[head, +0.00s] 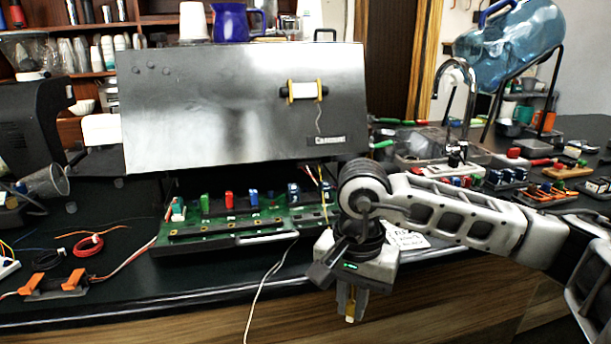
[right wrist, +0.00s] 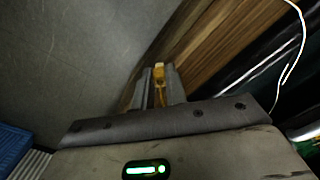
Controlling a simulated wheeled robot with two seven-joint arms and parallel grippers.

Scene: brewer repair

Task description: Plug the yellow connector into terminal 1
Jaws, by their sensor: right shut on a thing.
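My right gripper (head: 349,304) hangs in front of the counter's front edge, pointing down. It is shut on the yellow connector (head: 350,319), whose tip shows below the fingers. In the right wrist view the yellow connector (right wrist: 159,74) sits between the two fingertips. The green terminal board (head: 240,224) lies on the counter under the brewer, to the left of the gripper and apart from it. Green, red and blue parts stand in a row on it. I cannot tell which position is terminal 1. My left gripper is not in view.
The steel brewer body (head: 230,110) stands above the board. A white cable (head: 262,288) hangs over the counter edge. Orange clamps (head: 55,284) and a red wire coil (head: 87,246) lie at left. Trays of small parts (head: 507,177) fill the right side.

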